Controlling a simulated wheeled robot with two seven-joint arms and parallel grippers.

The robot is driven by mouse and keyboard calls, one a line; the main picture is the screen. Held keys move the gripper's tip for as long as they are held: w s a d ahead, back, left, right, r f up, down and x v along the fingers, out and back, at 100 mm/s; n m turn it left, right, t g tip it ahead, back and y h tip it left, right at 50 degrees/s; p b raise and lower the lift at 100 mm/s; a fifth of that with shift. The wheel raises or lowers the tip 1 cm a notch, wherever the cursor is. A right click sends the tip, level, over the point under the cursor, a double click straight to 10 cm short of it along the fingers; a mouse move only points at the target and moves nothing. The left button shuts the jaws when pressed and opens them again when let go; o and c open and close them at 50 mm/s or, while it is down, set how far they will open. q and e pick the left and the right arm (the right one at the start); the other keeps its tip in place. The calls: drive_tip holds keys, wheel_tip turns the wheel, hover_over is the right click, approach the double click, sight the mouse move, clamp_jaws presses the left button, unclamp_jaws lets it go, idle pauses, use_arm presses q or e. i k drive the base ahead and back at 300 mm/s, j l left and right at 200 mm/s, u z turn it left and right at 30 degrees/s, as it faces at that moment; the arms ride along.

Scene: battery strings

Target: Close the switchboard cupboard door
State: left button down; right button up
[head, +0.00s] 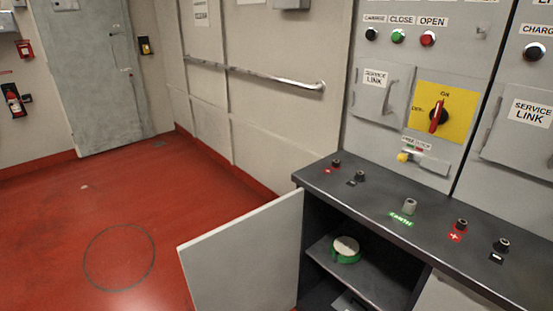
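The switchboard cupboard door (245,262) is a pale grey panel at the bottom middle of the head view. It stands open, swung out to the left from the cupboard under the dark bench top (385,222). The open cupboard shows a dark inner shelf (385,284) with a roll of green and white tape (345,250) on it. The door's lower part is cut off by the picture edge. Neither of my grippers shows in this view.
Terminals, including a green EARTH-labelled one (408,207), stand on the bench top. Above are a yellow rotary switch plate (458,112) and service link covers (380,92). A handrail (260,75) runs along the wall. The red floor (70,220) at left is clear.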

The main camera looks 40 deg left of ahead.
sight(250, 262)
drive_tip(key=k+j+z, duration=0.1)
drive_tip(key=j, duration=0.4)
drive_tip(key=k+j+z, duration=0.1)
drive_tip(key=j, duration=0.4)
drive_tip(key=k+j, duration=0.25)
drive_tip(key=j, duration=0.25)
drive_tip(key=k+j+z, duration=0.15)
drive_tip(key=j, duration=0.35)
drive_tip(key=k+j+z, duration=0.1)
drive_tip(key=j, duration=0.35)
drive_tip(key=k+j+z, duration=0.1)
drive_tip(key=k+j, duration=0.15)
drive_tip(key=j, duration=0.2)
drive_tip(key=k+j, duration=0.25)
drive_tip(key=j, duration=0.2)
drive_tip(key=k+j+z, duration=0.15)
drive_tip(key=j, duration=0.25)
drive_tip(key=k, duration=0.05)
